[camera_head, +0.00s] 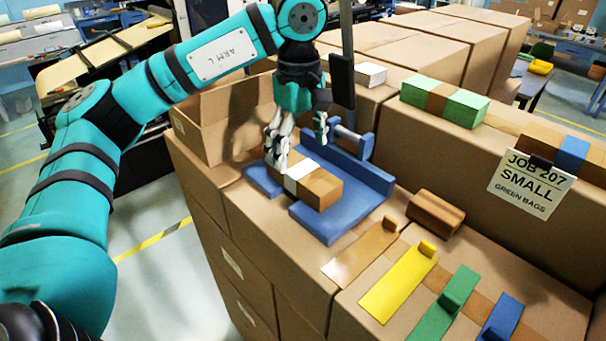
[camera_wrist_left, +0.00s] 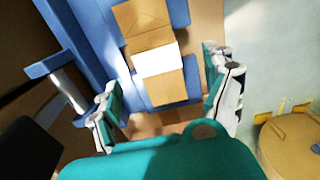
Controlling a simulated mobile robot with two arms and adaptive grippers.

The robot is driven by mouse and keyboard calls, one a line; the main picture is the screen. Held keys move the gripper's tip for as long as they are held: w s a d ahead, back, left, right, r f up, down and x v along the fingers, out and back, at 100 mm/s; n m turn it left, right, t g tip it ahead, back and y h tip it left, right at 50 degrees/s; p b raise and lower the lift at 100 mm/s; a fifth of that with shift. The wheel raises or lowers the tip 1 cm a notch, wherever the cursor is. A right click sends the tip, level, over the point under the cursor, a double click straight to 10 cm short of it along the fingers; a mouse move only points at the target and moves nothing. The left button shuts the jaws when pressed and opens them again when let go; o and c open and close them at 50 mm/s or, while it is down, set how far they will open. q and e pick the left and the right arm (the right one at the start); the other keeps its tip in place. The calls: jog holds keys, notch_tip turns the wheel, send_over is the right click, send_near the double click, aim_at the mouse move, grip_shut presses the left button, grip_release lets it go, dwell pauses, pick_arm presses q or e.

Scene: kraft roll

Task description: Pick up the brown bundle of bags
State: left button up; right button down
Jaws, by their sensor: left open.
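The brown bundle of bags (camera_head: 319,188) lies on a blue tray-like stand (camera_head: 323,227) on top of the cardboard boxes. A white band wraps its middle. In the left wrist view the bundle (camera_wrist_left: 147,22) lies between and ahead of the finger pads. My left gripper (camera_head: 298,140) is open above the bundle's far end and points down at it. It also shows in the left wrist view (camera_wrist_left: 165,108), its two fingers apart on either side of the bundle's near end. I cannot tell whether the fingers touch the bundle. My right gripper is not in view.
An open cardboard box (camera_head: 228,117) stands left of the blue stand. A brown block (camera_head: 435,212) and brown, yellow (camera_head: 398,282), green and blue strips lie to the right. A green bundle (camera_head: 444,101) and a "JOB 207 SMALL GREEN BAGS" sign (camera_head: 531,184) are behind.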

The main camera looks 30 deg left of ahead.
aim_at(303, 167)
pick_arm(q)
jog(key=f+p, duration=0.2)
jog(key=f, duration=0.2)
jog(key=shift+w+d+f+p, duration=0.1)
jog(key=shift+d+f+p, duration=0.15)
jog(key=shift+f+p, duration=0.15)
jog(key=shift+f, duration=0.35)
jog(key=shift+c, duration=0.6)
jog(key=c, duration=1.2)
jog(key=shift+c, duration=0.2)
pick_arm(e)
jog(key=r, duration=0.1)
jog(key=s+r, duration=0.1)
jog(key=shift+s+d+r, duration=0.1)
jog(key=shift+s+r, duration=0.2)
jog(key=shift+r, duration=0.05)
pick_arm(q)
jog(key=shift+r, duration=0.2)
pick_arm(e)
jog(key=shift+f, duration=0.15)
